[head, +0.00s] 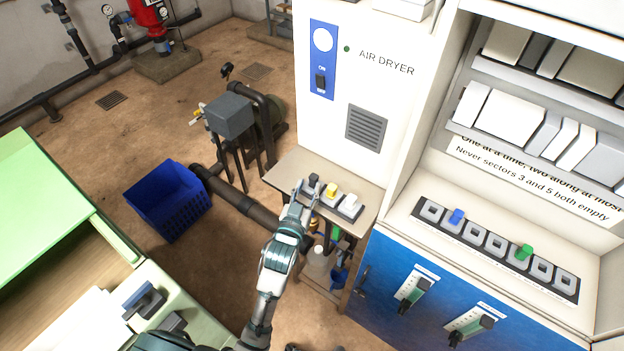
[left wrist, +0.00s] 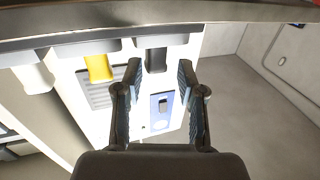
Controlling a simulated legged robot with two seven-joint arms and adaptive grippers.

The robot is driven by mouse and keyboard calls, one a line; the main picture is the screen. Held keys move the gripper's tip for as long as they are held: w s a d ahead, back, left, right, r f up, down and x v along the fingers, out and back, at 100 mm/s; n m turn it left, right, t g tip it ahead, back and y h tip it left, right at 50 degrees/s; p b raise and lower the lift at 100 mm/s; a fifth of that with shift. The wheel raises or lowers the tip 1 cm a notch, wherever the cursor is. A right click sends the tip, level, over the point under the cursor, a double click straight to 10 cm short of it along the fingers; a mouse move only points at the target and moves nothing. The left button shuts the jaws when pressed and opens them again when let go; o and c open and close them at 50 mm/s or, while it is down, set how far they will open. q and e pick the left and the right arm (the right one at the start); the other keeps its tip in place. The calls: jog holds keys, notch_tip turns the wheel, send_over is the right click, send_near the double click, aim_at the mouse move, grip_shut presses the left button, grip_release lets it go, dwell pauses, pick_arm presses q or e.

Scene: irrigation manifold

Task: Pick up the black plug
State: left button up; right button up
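The black plug (head: 314,181) stands on a small shelf in front of the air dryer, at the left end of a row with a yellow plug (head: 332,189) and a white plug (head: 350,201). My left gripper (head: 304,193) is at the shelf's front edge, close to the black plug. In the left wrist view the black plug (left wrist: 156,60) shows between the two open fingers (left wrist: 159,78), with a gap on both sides. The yellow plug (left wrist: 98,68) and white plug (left wrist: 34,77) are left of it there. My right gripper is not in view.
The air dryer cabinet (head: 352,70) rises behind the shelf (head: 285,172). A panel (head: 490,243) with blue and green plugs in sockets is at the right. A blue crate (head: 168,200) stands on the floor at left, near a dark pipe (head: 235,200). Bottles stand below the shelf.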

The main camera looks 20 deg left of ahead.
aim_at(312, 182)
pick_arm(q)
jog(key=w+p, duration=0.1)
jog(key=w, duration=0.3)
jog(key=shift+d, duration=0.15)
jog(key=shift+w+d, duration=0.2)
jog(key=shift+d, duration=0.25)
jog(key=shift+c, duration=1.4)
jog(key=shift+s+a, duration=0.1)
jog(key=shift+a, duration=0.15)
grip_shut()
jog(key=shift+a, duration=0.2)
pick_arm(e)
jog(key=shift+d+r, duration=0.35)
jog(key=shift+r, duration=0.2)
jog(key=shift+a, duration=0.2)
